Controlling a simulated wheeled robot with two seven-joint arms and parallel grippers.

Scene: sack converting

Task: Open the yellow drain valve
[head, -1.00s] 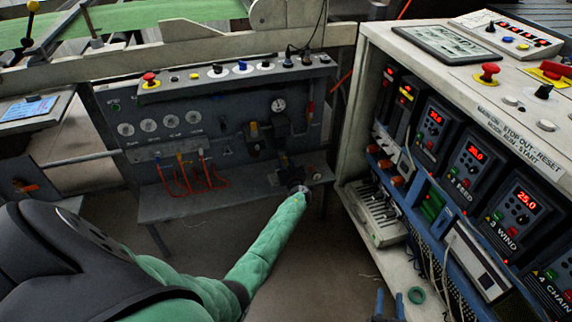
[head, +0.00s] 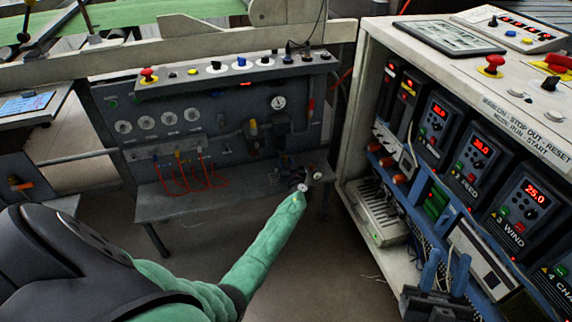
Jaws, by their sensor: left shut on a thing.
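A small yellow part (head: 253,127) stands upright on the air fittings of the dark panel; I cannot tell whether it is the drain valve. My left gripper (head: 296,180) is lower and to the right of it, at the dark fittings above the grey shelf. It is shut on a small fitting there, mostly hidden by the gripper and the green-sleeved wrist. No yellow handle shows at its fingertips. My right gripper (head: 445,270) is at the lower right, in front of the control cabinet. Its two blue fingers point up, apart, with nothing seen between them.
The dark panel (head: 205,95) carries gauges, knobs and a red mushroom button. Red hoses (head: 190,178) hang above the grey shelf (head: 180,207). The control cabinet (head: 350,130) with lit red displays stands close on the right. The floor below the shelf is clear.

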